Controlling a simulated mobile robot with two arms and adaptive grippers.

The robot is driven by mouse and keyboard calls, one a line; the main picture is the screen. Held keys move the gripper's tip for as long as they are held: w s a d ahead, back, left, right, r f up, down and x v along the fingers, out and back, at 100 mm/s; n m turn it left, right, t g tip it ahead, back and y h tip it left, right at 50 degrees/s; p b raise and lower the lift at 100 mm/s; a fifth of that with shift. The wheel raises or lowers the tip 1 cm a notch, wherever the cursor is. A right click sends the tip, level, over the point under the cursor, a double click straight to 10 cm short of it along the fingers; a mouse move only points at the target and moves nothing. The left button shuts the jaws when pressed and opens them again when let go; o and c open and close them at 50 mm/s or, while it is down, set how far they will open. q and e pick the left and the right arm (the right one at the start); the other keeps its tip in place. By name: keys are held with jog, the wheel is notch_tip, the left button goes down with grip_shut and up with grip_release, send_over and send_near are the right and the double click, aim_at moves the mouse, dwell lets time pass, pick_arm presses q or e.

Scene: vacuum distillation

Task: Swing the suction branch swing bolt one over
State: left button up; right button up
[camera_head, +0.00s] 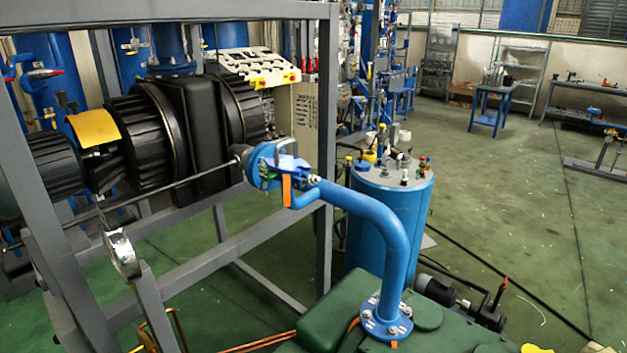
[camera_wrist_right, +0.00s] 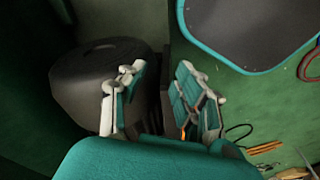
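The blue suction branch (camera_head: 385,220) rises from a bolted flange on green machinery and bends left to a flanged end (camera_head: 262,165). At this end sits a small blue and silver clamp-like fitting (camera_head: 290,165) with an orange strip (camera_head: 286,190) hanging below it. The swing bolts are too small to tell apart, so I cannot say which is number one or how it lies. My right gripper (camera_wrist_right: 160,72) shows in the right wrist view with its fingers spread apart and nothing seen held between them. Neither gripper can be made out in the head view.
A grey steel frame (camera_head: 326,130) stands left of the branch, around black ribbed machinery (camera_head: 145,130). A thin rod (camera_head: 170,187) runs to the flanged end. A blue tank (camera_head: 365,240) stands behind the branch. Green floor (camera_head: 500,190) lies open at right.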

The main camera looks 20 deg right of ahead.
aim_at(316, 181)
jog(key=w+r+t+p, duration=0.1)
jog(key=w+r, duration=0.3)
jog(key=r, duration=0.8)
jog(key=w+r+t+p, duration=0.15)
jog(key=w+r, duration=0.25)
jog(key=r, duration=0.8)
jog(key=w+r+t+p, duration=0.1)
jog(key=w+r, duration=0.4)
jog(key=r, duration=0.6)
jog(key=w+d+r+m+t+y+p, duration=0.1)
jog(key=w+d+r+t+y, duration=0.35)
jog(key=w+r, duration=1.05)
jog(key=w+r+m+t+y, duration=0.15)
jog(key=w+r+t, duration=0.75)
jog(key=r, duration=1)
jog(key=w+a+p, duration=0.2)
jog(key=w, duration=0.3)
jog(key=w+a+g+p, duration=0.1)
jog(key=w+a+p, duration=0.1)
jog(key=w, duration=0.4)
jog(key=w+a+n+g+p, duration=0.1)
jog(key=w+a+p, duration=0.1)
jog(key=w, duration=0.3)
jog(key=shift+w+a+f+y, duration=0.15)
jog(key=shift+w+f+y, duration=0.1)
jog(key=shift+f+y, duration=0.15)
jog(key=shift+w+a, duration=0.2)
jog(key=shift+w, duration=0.3)
jog(key=shift+c, duration=0.4)
